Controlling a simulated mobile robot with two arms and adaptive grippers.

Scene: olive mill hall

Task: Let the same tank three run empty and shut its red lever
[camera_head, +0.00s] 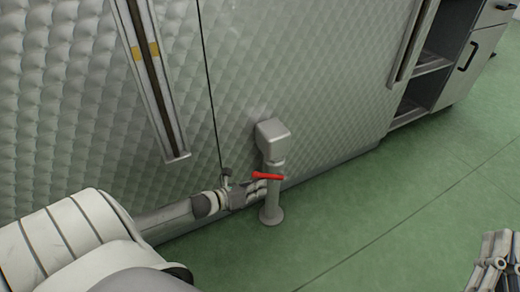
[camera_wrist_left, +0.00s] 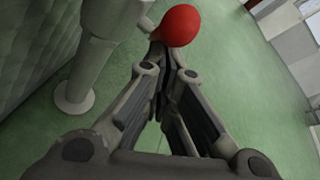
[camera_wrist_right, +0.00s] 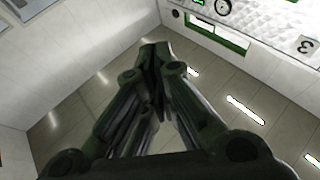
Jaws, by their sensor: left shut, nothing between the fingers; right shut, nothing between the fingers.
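A quilted steel tank (camera_head: 80,110) fills the left and middle of the head view. A grey outlet pipe (camera_head: 272,205) stands at its foot with a red lever (camera_head: 268,176) pointing left. My left gripper (camera_head: 260,188) is shut and empty, just below the lever beside the pipe. In the left wrist view the lever's red round end (camera_wrist_left: 180,25) is just beyond the shut fingertips (camera_wrist_left: 164,52); contact cannot be told. The outlet pipe (camera_wrist_left: 85,65) is at left. My right gripper (camera_head: 496,245) is at the lower right edge, shut and empty. No flow is visible.
A sight gauge (camera_head: 150,75) with yellow marks runs down the tank; its level is unclear. A cabinet (camera_head: 470,65) stands at upper right. Green floor (camera_head: 380,220) is clear right of the pipe. The right wrist view shows a plate marked 3 (camera_wrist_right: 306,45) and a round dial (camera_wrist_right: 222,7).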

